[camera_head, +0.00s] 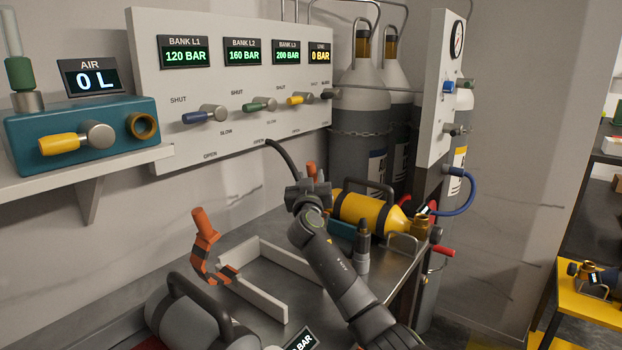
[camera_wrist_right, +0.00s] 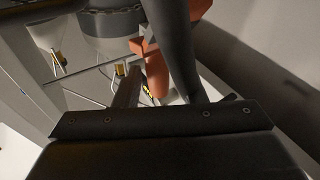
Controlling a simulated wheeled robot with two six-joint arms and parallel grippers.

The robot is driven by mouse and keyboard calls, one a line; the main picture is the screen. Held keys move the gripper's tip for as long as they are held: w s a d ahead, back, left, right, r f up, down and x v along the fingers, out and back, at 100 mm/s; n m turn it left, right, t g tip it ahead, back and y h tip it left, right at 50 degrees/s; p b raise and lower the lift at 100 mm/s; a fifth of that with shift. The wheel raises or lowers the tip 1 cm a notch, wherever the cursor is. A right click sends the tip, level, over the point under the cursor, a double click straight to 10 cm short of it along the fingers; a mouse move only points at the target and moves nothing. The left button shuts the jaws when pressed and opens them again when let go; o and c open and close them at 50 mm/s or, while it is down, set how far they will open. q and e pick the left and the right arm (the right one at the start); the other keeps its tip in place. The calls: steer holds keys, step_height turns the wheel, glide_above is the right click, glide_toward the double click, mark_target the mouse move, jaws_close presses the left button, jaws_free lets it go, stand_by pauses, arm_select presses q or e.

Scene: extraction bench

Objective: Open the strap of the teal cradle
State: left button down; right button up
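The teal cradle (camera_head: 342,230) is on the right part of the metal bench and holds a yellow cylinder (camera_head: 368,212), which hides much of it. An orange strap lever (camera_head: 311,169) stands up at the cylinder's left end; it also shows in the right wrist view (camera_wrist_right: 156,75). My right gripper (camera_head: 311,190) is at this lever, its fingers on either side of it. In the wrist view, light background shows beside the lever, so the fingers look apart. The strap's lower part is hidden behind my gripper. My left gripper is not in view.
A second orange strap (camera_head: 205,245) stands raised by a white rail frame (camera_head: 262,290) on the left. A grey cylinder (camera_head: 185,310) lies in front of it. A dark upright fitting (camera_head: 363,245) stands right of my forearm.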

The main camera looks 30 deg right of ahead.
steer(key=shift+o, duration=0.6)
steer(key=shift+r, duration=0.15)
steer(key=shift+s+a+f, duration=0.2)
steer(key=shift+s+a, duration=0.1)
steer(key=shift+s, duration=0.1)
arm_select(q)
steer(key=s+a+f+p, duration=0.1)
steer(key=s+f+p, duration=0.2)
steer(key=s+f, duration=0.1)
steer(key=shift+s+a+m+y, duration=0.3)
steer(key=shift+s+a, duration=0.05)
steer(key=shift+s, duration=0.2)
arm_select(e)
steer(key=r+v, duration=0.2)
steer(key=v, duration=1)
steer(key=shift+s+r, duration=0.25)
steer(key=shift+r, duration=0.05)
steer(key=shift+a, duration=0.15)
